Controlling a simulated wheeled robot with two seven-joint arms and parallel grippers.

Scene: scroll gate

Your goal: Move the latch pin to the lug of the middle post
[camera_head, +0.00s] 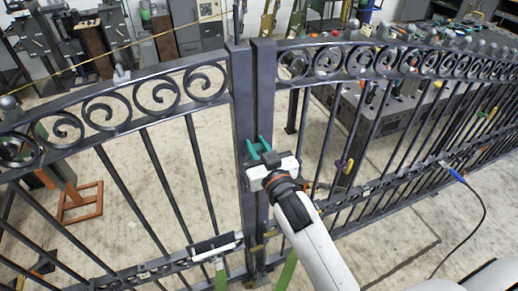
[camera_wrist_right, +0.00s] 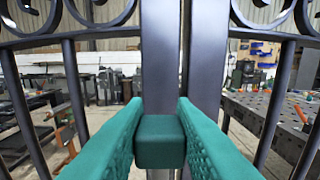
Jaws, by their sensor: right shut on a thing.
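My right gripper (camera_head: 262,147) is in front of the paired dark posts where the two gate leaves meet. In the right wrist view its teal fingers (camera_wrist_right: 160,135) are shut on a dark green block (camera_wrist_right: 160,142), which appears to be the grip of the latch pin. A pale strip shows just below the block; the rest of the pin is hidden. The middle post (camera_head: 242,110) stands upright just beyond the gripper, and also shows in the wrist view (camera_wrist_right: 161,60). Small brass-coloured fittings (camera_head: 258,247) sit low on the posts, but I cannot tell which is the lug. My left gripper is not in view.
Barred gate leaves with scrollwork (camera_head: 160,95) extend to both sides. A white and black fitting (camera_head: 215,245) sits on the left leaf's lower rail. A blue-handled tool (camera_head: 453,173) with a black cable is on the right. A grey perforated worktable (camera_head: 385,128) stands behind the gate.

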